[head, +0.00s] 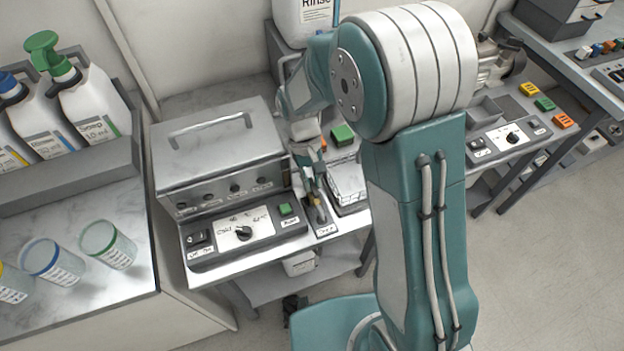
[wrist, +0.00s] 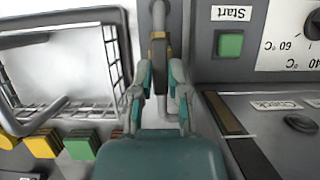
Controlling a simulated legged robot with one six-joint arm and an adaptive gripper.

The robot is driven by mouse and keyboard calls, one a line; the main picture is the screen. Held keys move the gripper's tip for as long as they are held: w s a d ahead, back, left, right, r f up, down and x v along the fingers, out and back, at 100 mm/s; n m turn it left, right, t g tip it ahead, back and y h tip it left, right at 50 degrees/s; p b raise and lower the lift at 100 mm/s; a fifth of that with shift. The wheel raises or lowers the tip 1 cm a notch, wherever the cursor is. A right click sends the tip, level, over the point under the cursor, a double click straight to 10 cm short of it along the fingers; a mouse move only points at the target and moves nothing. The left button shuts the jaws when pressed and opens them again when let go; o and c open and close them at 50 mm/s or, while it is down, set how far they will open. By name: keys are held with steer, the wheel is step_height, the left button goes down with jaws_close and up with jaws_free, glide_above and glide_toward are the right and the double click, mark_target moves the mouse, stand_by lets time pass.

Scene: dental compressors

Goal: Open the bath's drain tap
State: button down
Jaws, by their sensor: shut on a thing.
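The bath (head: 215,150) is a steel box with a handled lid, left of my arm in the head view. Its front panel has a dial and a green button. The drain tap (head: 319,213) is at the panel's right end, beside a small label, and is partly covered by my gripper (head: 312,180). In the wrist view the tap (wrist: 158,22) shows as a grey pipe with brass-coloured fittings. How far the tap is turned is hard to tell.
A wire basket (wrist: 90,70) is left of the tap in the wrist view. The green Start button (wrist: 230,43) is close on the right. Bottles (head: 85,95) and cups (head: 110,245) stand on the left counter. Open floor (head: 540,270) lies at the right.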

steer(key=shift+w, duration=0.2)
steer(key=c, duration=0.6)
jaws_free()
steer(key=shift+a, duration=0.1)
steer(key=shift+c, duration=0.2)
steer(key=shift+r, duration=0.1)
steer(key=v, duration=1.1)
steer(key=shift+r, duration=0.35)
steer(key=shift+w, duration=0.15)
